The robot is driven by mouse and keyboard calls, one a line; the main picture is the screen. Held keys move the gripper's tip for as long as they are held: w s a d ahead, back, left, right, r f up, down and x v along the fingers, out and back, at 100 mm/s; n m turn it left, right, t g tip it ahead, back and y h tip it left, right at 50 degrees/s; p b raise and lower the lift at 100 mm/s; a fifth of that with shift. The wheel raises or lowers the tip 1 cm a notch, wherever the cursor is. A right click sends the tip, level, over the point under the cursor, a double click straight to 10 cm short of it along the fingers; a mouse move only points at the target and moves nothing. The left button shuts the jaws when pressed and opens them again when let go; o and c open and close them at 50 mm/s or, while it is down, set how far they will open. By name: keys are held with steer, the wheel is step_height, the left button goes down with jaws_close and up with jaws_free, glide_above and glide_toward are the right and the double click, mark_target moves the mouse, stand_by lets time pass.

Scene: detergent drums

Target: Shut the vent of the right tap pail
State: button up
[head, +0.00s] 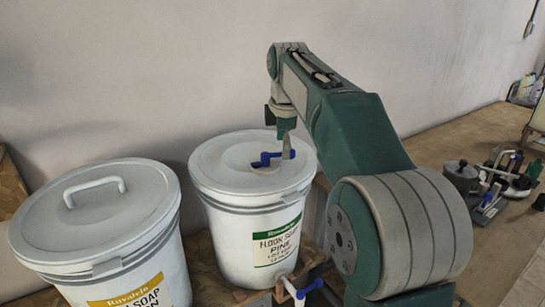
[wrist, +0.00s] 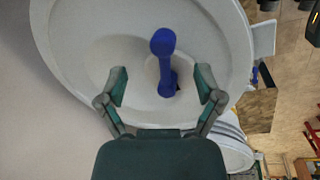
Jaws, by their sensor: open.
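The right tap pail (head: 226,240) is white with a green label reading floor soap, pine; it also shows in the wrist view (wrist: 80,30). On its lid is the blue vent lever (head: 268,158), which in the wrist view (wrist: 165,62) rises from a round pale base. My gripper (wrist: 161,83) is open and empty, with one finger on each side of the lever and visible gaps between. In the head view my gripper (head: 286,138) is over the lid, pointing down, partly hiding the lever. I cannot tell its exact height.
A second white pail (head: 95,215) with a handled lid and yellow label stands close on the left. A blue-handled tap (head: 300,291) sticks out low on the right pail. A wall (head: 120,70) rises behind. Tools and a pot (head: 460,175) lie on the bench at right.

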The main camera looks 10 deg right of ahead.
steer(key=shift+s+r, duration=0.2)
steer(key=shift+r, duration=1.45)
